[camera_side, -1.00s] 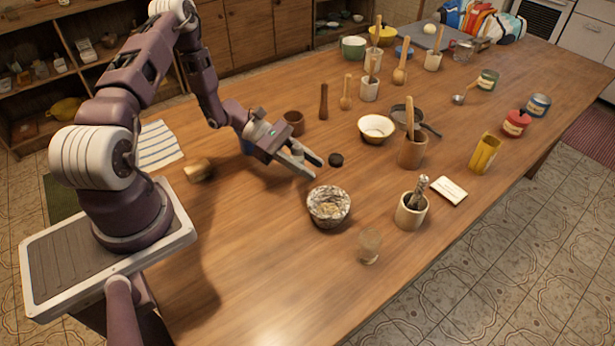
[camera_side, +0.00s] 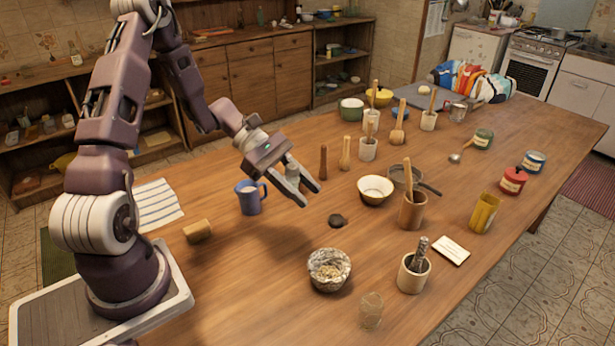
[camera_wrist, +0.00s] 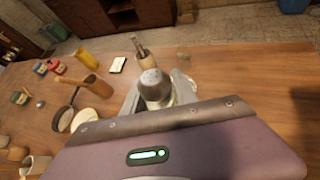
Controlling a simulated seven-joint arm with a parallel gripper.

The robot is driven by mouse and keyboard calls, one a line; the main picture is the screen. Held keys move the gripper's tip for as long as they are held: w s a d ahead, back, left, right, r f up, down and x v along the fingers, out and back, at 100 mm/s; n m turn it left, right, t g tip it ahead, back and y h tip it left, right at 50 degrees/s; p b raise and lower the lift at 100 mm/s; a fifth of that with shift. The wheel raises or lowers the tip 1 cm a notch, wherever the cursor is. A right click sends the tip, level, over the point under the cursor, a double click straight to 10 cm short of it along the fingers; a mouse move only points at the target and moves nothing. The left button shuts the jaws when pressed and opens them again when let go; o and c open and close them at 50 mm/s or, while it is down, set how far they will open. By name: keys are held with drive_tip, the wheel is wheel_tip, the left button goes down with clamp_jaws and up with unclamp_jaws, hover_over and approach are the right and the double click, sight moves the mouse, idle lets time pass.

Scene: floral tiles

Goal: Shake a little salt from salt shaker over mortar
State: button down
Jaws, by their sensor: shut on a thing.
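My gripper (camera_side: 302,190) is above the table, behind the dark disc and mottled bowl in the side view. In the wrist view it is shut on the salt shaker (camera_wrist: 154,85), whose grey domed, perforated top faces the camera.
A mottled bowl (camera_side: 329,283) and a clear glass (camera_side: 371,312) stand near the mortar. A dark disc (camera_side: 336,220) lies under the gripper's right side. A blue mug (camera_side: 250,203) is left of it. A white bowl (camera_side: 375,190), pan (camera_side: 402,178) and wooden tools stand behind.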

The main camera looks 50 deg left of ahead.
drive_tip(key=s+a+f+m+g+y, duration=0.1)
drive_tip(key=s+f+m+y, duration=0.2)
drive_tip(key=f+m, duration=0.25)
drive_tip(key=s+f+m+g+y, duration=0.1)
drive_tip(key=s+f+m+y, duration=0.2)
drive_tip(key=f+m, duration=0.25)
drive_tip(key=w+m+t+y, duration=0.3)
drive_tip(key=w+m+t, duration=0.2)
drive_tip(key=w+t, duration=0.1)
drive_tip(key=w+d+r+m+t+h, duration=0.2)
drive_tip(key=w+d+r+m, duration=0.1)
drive_tip(key=d+r, duration=0.3)
drive_tip(key=w+d+r+m+t+h, duration=0.25)
drive_tip(key=d+r, duration=0.25)
drive_tip(key=r, duration=0.4)
wheel_tip(320, 180, down, 11)
drive_tip(key=shift+w+f+m, duration=0.15)
drive_tip(key=shift+w+m, duration=0.3)
drive_tip(key=shift+s+a, duration=0.1)
drive_tip(key=shift+a, duration=0.05)
